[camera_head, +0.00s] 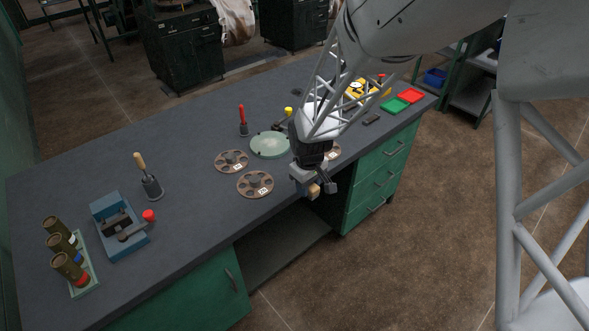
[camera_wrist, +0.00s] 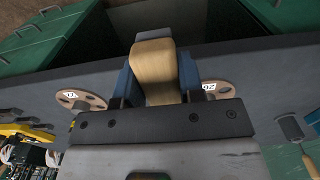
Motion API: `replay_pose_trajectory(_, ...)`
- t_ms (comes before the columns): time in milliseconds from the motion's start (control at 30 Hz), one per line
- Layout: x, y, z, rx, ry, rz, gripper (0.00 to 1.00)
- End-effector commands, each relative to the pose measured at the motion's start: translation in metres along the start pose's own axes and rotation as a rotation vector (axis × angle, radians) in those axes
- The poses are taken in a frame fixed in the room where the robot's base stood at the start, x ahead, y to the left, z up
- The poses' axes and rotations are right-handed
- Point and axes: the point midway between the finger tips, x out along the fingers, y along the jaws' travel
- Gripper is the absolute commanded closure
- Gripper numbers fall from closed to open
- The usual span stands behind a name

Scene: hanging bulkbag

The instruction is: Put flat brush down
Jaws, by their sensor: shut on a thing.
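My gripper (camera_head: 314,190) is shut on the flat brush. In the wrist view, the brush's tan wooden part (camera_wrist: 154,70) sits between the two blue fingers of my gripper (camera_wrist: 158,85). In the head view, only a small tan piece of the brush (camera_head: 313,190) shows at the fingertips. The rest of the brush, including any bristles, is hidden or cannot be made out.
Slotted discs (camera_head: 255,184) and a pale green round plate (camera_head: 269,145) lie left of my gripper. A wood-handled tool (camera_head: 151,184), a blue box (camera_head: 119,225) and a tray of cylinders (camera_head: 82,277) stand farther left. Red (camera_head: 411,96) and green trays (camera_head: 395,105) lie far right. Bare benchtop lies between.

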Motion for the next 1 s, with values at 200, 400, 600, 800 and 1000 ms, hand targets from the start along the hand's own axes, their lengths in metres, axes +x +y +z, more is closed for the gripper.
replay_pose_trajectory(200, 0.000, -0.001, 0.003, 0.000, 0.001, 0.000, 0.90)
replay_pose_trajectory(400, 0.000, -0.001, 0.002, 0.000, 0.000, 0.000, 0.90)
replay_pose_trajectory(600, 0.001, 0.003, -0.005, 0.000, 0.000, 0.000, 0.90)
replay_pose_trajectory(800, 0.004, 0.013, -0.024, 0.000, -0.001, 0.000, 0.90)
replay_pose_trajectory(1000, 0.006, 0.026, -0.050, 0.000, 0.000, 0.000, 0.90)
